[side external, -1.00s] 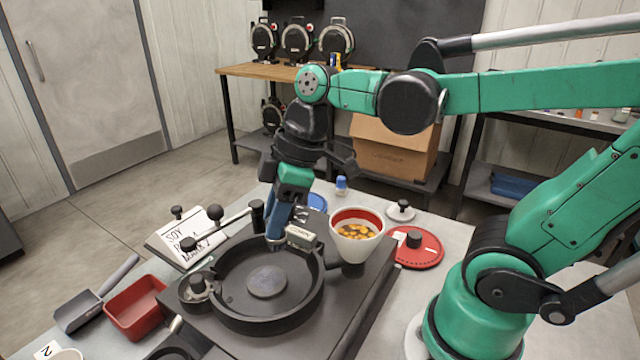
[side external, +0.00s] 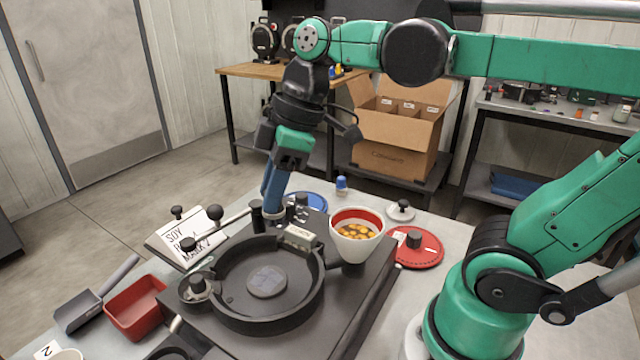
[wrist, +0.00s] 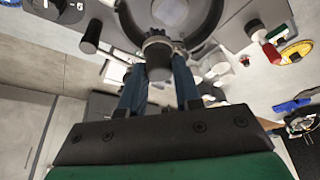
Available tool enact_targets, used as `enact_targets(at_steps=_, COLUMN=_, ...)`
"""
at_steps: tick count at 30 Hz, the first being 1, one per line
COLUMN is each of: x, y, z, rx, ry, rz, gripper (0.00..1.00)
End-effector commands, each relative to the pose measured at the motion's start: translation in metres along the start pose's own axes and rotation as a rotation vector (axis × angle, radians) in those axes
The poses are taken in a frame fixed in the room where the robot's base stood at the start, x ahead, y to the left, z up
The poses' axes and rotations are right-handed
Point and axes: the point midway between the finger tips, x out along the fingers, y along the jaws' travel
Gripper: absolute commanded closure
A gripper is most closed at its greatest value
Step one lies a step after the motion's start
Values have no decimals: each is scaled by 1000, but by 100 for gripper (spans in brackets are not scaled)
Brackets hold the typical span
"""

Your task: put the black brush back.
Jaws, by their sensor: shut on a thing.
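My gripper (side external: 271,208) points down at the far side of the round black ring (side external: 318,292), near a short black post (side external: 257,214). In the wrist view its two blue fingers (wrist: 160,72) are shut around a dark knob-like piece with a ribbed collar (wrist: 158,52), which looks like the black brush. The fingers hide most of it in the side view, and I cannot tell whether its lower end touches anything. The ring lies on a dark base plate (side external: 225,335) with a grey disc (side external: 267,281) in its middle.
A white cup of yellow seeds with a red inner rim (side external: 357,222) stands right of the ring. A red tray (side external: 135,307), a scoop (side external: 78,311) and a red lid (side external: 432,249) lie around the base.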

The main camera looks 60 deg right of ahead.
Motion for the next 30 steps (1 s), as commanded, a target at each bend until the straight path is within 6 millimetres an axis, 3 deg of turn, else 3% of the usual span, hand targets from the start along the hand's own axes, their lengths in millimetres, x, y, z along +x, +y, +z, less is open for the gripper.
enact_targets(at_steps=5, x=-4, y=12, z=2, rx=57, ry=-3, rz=21, gripper=100)
enact_targets(at_steps=8, x=-11, y=37, z=8, rx=176, ry=-8, rz=64, gripper=100)
enact_targets(at_steps=11, x=-24, y=75, z=22, rx=366, ry=-13, rz=132, gripper=100)
enact_targets(at_steps=15, x=-48, y=137, z=61, rx=694, ry=-16, rz=250, gripper=100)
enact_targets(at_steps=21, x=-83, y=201, z=135, rx=1110, ry=-9, rz=405, gripper=100)
enact_targets(at_steps=25, x=-98, y=221, z=174, rx=1283, ry=-1, rz=472, gripper=100)
enact_targets(at_steps=30, x=-105, y=230, z=198, rx=1385, ry=4, rz=514, gripper=100)
